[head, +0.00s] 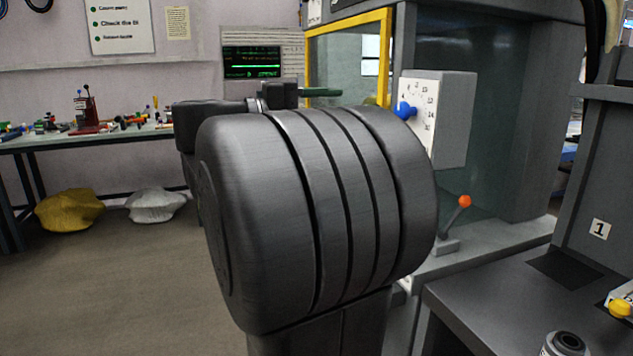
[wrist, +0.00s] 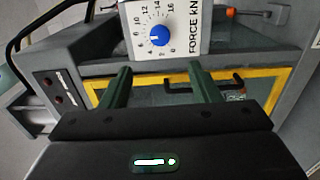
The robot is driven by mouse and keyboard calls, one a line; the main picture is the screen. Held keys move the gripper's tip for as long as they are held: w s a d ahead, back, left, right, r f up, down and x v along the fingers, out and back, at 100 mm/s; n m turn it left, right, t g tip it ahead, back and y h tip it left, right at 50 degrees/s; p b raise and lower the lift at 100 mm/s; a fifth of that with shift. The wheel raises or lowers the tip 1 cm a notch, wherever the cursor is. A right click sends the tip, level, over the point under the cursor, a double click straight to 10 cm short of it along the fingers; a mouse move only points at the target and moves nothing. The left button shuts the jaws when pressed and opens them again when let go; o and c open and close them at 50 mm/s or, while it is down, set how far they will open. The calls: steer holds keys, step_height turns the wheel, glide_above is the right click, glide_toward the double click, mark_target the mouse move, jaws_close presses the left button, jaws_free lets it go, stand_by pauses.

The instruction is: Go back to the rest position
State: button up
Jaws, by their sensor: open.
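My gripper (wrist: 162,82) is open and empty in the wrist view, its two green fingers apart and pointing toward the machine. A white force dial (wrist: 192,30) with a blue knob (wrist: 159,36) lies beyond the fingertips, and a yellow-framed door (wrist: 262,80) with a dark handle is behind the fingers. In the head view my gripper (head: 322,92) shows only as a green finger behind my large dark arm link, which hides much of the middle. The same dial box (head: 455,115) stands to the right of that finger.
A lever with an orange ball (head: 464,201) stands at the machine's base. A dark station marked 1 (head: 600,229) is at right, with a cylindrical part (head: 566,345) at the bottom edge. A cluttered bench (head: 115,136) stands at left. The floor at left is open before two sacks.

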steer(key=w+d+n+p, duration=0.2)
steer(key=d+n+p, duration=0.4)
steer(key=n+p, duration=0.2)
steer(key=w+d+n+p, duration=0.2)
steer(key=d+n+p, duration=0.5)
steer(key=p, duration=0.3)
steer(key=shift+w+n, duration=0.25)
steer(key=shift+n, duration=0.15)
stand_by(0.7)
steer(key=shift+f, duration=0.15)
